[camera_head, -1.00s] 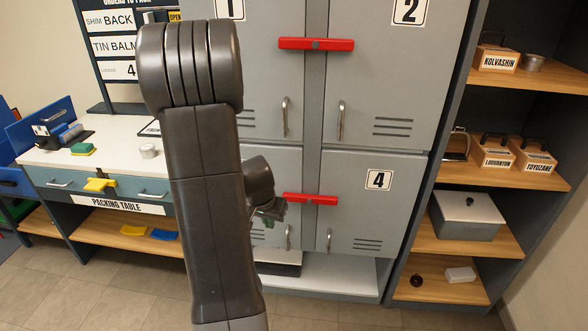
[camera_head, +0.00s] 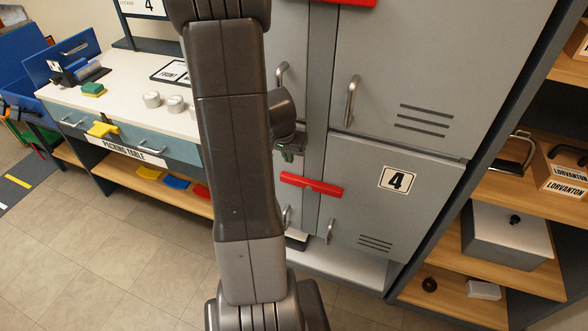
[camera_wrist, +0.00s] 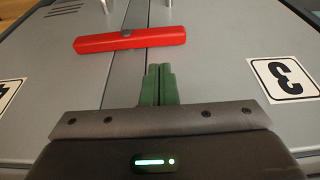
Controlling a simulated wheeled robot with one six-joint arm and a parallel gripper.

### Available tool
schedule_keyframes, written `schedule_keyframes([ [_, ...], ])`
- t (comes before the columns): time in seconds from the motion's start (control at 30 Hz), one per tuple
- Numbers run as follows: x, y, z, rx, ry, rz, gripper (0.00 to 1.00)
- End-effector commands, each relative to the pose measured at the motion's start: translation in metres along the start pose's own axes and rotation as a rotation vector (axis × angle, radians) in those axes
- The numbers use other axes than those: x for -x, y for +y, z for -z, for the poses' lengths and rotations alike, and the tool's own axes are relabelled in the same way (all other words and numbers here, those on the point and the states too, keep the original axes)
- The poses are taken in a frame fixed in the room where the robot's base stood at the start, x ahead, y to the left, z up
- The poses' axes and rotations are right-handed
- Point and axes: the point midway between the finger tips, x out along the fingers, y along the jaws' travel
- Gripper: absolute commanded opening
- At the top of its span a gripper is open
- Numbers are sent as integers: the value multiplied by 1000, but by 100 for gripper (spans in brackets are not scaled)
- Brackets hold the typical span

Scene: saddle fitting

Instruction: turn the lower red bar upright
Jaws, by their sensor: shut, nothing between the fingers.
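The lower red bar (camera_head: 311,186) lies roughly level across the seam between the two lower locker doors, its left end slightly higher in the head view. It also shows in the wrist view (camera_wrist: 130,40), held at a dark pivot near its middle. My gripper (camera_head: 290,153) is just above the bar's left end in the head view, partly hidden by my arm. In the wrist view my gripper's green fingers (camera_wrist: 158,70) are shut together and empty, pointing at the doors, with a gap in the picture between them and the bar.
Part of an upper red bar (camera_head: 346,2) shows at the top edge. Door 4 (camera_head: 390,210) has a handle (camera_head: 331,231) below the bar; the door marked 3 (camera_wrist: 225,80) shows in the wrist view. A packing table (camera_head: 130,98) stands left, shelves (camera_head: 515,220) right.

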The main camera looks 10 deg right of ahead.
Motion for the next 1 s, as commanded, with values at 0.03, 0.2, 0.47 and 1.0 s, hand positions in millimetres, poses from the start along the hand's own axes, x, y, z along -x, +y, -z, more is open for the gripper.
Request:
schedule_keyframes([
  [0.03,0,0,0,0,0,0,0],
  [0.2,-1,0,0,0,0,0,0],
  [0.47,-25,0,-1,1,-4,-2,0],
  [1.0,-96,0,0,0,-1,0,0],
])
